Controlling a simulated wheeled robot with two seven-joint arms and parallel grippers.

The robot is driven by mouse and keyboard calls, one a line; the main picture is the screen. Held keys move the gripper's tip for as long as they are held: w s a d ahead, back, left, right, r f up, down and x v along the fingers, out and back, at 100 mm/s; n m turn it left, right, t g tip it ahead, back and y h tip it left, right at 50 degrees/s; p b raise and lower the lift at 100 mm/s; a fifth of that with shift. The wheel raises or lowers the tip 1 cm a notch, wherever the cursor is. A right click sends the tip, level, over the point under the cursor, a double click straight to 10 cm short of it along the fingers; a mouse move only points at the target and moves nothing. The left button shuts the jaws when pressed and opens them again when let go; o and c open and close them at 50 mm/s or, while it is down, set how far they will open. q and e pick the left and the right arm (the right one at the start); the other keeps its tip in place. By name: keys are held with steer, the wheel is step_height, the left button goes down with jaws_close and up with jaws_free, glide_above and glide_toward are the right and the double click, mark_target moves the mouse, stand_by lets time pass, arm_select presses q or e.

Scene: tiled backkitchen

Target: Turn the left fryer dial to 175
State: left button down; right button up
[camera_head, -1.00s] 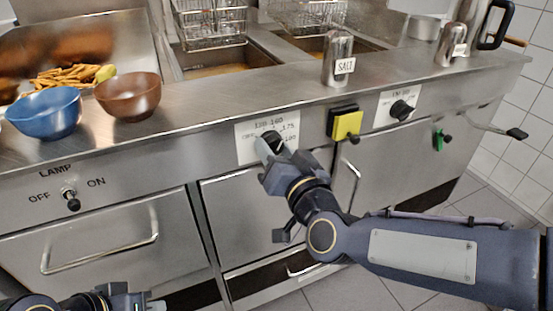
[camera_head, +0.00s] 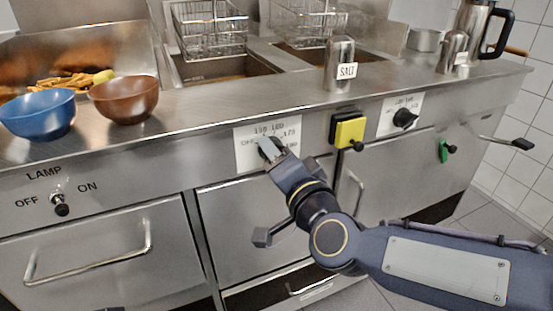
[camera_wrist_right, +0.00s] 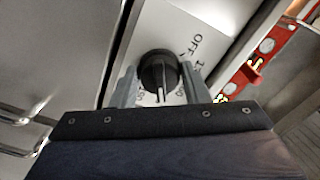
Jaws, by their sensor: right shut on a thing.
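The left fryer dial (camera_wrist_right: 158,72) is a black knob with a white pointer line, on a white label plate (camera_head: 245,152) on the counter front. In the right wrist view its pointer line points toward the bottom of the picture. The plate has OFF and several numbers; I cannot tell exactly which number the pointer meets. My right gripper (camera_head: 268,149) is at the dial and hides much of it in the head view. In the right wrist view my right gripper (camera_wrist_right: 160,90) has one finger on each side of the dial, shut on it. My left gripper is not in view.
To the right are a yellow switch (camera_head: 349,132), a second black dial (camera_head: 404,118) and a green switch (camera_head: 443,151). A lamp switch (camera_head: 58,203) is at left. Bowls (camera_head: 38,114) and a salt shaker (camera_head: 340,65) stand on the counter above. A door handle (camera_head: 90,262) sticks out below.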

stand_by(0.3)
steer(key=o, duration=1)
steer(key=shift+c, duration=0.2)
steer(key=shift+s, duration=0.1)
steer(key=p+v, duration=0.2)
steer(key=v, duration=0.5)
steer(key=shift+s, duration=0.3)
steer(key=shift+d, duration=0.2)
